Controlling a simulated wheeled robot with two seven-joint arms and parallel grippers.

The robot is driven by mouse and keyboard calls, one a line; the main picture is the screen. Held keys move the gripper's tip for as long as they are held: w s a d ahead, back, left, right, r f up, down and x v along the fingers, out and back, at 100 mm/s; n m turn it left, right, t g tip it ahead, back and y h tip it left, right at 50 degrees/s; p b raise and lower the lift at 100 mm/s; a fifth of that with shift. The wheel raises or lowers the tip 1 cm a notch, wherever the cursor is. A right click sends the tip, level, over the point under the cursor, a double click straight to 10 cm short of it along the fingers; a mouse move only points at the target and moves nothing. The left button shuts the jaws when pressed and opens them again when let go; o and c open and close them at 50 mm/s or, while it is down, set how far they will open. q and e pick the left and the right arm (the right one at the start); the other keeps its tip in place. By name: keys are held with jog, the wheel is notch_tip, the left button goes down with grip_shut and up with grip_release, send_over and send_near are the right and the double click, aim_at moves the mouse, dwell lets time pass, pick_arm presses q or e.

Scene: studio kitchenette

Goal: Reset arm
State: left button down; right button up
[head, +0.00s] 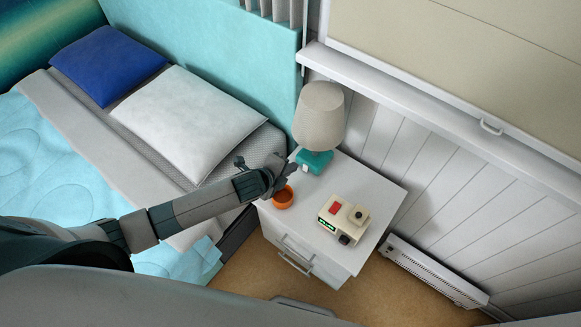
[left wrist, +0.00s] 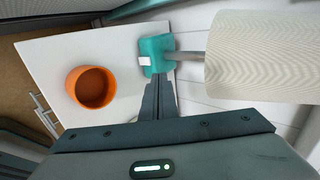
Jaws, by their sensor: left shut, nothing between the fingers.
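My left arm reaches in from the left in the head view. My right gripper is not in view.
An orange pot (head: 283,197) stands beside my left gripper. A lamp with a beige shade (head: 319,115) and a cream clock-like device (head: 343,219) are on the nightstand. The bed with a white pillow (head: 188,122) lies left. A heater (head: 435,270) runs along the wall.

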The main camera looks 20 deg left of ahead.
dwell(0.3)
pick_arm(q)
jog(key=s+d+r+n+g+y, duration=0.1)
jog(key=s+d+r+n+g, duration=0.15)
jog(key=s+n, duration=0.8)
jog(key=s+a+r+n+g+y, duration=0.1)
jog(key=s+a+r+n+g, duration=0.3)
jog(key=s, duration=0.7)
jog(key=s+a+r+n+t+y, duration=0.1)
jog(key=s+a+n+y, duration=0.1)
jog(key=s+a+n, duration=0.7)
jog(key=s+d+f+m+g, duration=0.1)
jog(key=s+f+m, duration=0.1)
jog(key=f, duration=1.3)
jog(key=s+d+f+m+g, duration=0.1)
jog(key=s+d+f, duration=0.1)
jog(key=f, duration=1.3)
jog(key=s+a+f, duration=0.1)
jog(key=s+f, duration=0.7)
jog(key=s+a+f+b, duration=0.1)
jog(key=s+a+f, duration=0.1)
jog(key=s+f, duration=0.6)
jog(key=shift+s+a+f+g, duration=0.3)
jog(key=shift+s+f+g, duration=0.15)
jog(key=shift+s, duration=0.3)
jog(key=shift+r+m, duration=0.1)
jog(key=shift+m, duration=0.15)
